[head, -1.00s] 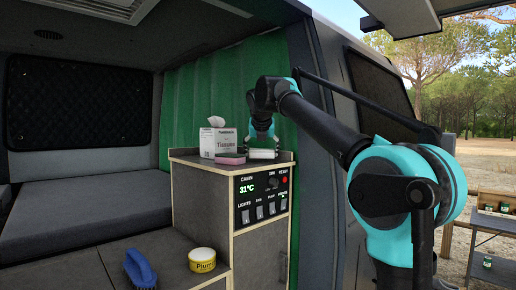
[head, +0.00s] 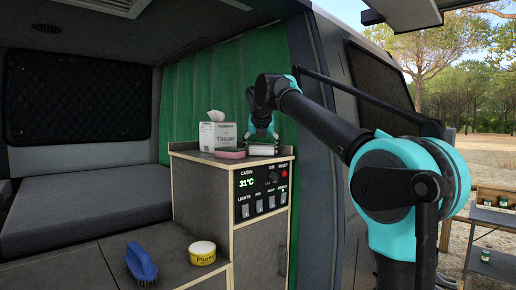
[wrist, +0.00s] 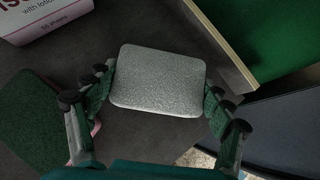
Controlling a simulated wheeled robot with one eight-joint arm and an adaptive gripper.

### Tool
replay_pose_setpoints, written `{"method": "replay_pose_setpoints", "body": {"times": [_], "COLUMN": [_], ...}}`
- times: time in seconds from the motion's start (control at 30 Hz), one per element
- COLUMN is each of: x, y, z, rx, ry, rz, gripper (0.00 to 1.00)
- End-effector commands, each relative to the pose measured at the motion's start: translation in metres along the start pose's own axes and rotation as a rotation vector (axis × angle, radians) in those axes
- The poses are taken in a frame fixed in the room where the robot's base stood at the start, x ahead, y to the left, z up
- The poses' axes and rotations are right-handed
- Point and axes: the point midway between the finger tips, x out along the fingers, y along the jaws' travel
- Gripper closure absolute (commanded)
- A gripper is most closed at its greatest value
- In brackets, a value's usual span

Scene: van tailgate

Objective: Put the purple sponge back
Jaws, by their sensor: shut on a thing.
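My gripper (head: 262,140) is over the top of the small cabinet, with its fingers pointing down. In the wrist view its fingers (wrist: 160,95) are shut on the two ends of a flat block with a grey, speckled top (wrist: 158,80). In the head view this grey block (head: 262,150) is at or just above the cabinet top; I cannot tell if it touches. No purple shows on it, and its underside is hidden. A pink sponge (head: 230,153) lies to its left; in the wrist view its dark green top (wrist: 35,115) is partly behind a finger.
A tissue box (head: 217,135) stands behind the pink sponge. The cabinet top (head: 187,153) is small, with a raised edge (wrist: 205,40) beside the green curtain (head: 205,85). A blue brush (head: 141,262) and a yellow tin (head: 202,254) are on the lower surface in front.

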Motion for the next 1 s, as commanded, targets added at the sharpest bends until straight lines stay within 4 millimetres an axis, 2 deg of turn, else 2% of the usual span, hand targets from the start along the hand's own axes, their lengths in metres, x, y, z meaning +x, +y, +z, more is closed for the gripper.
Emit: {"method": "replay_pose_setpoints", "body": {"times": [0.2,0.23,0.37,0.77,0.87,1.0], "x": [0.003,0.002,0.002,-0.001,-0.011,-0.036], "y": [0.000,0.000,0.000,0.000,0.001,0.001], "z": [-0.003,-0.003,-0.003,-0.003,-0.003,-0.003], "rx": [0.000,0.000,0.000,0.000,-0.002,-0.002], "ry": [0.000,0.000,0.000,0.000,0.000,0.000], "rz": [0.000,0.000,0.000,0.000,0.000,0.001], "gripper": [0.37,0.16,0.00,0.00,0.00,0.00]}}
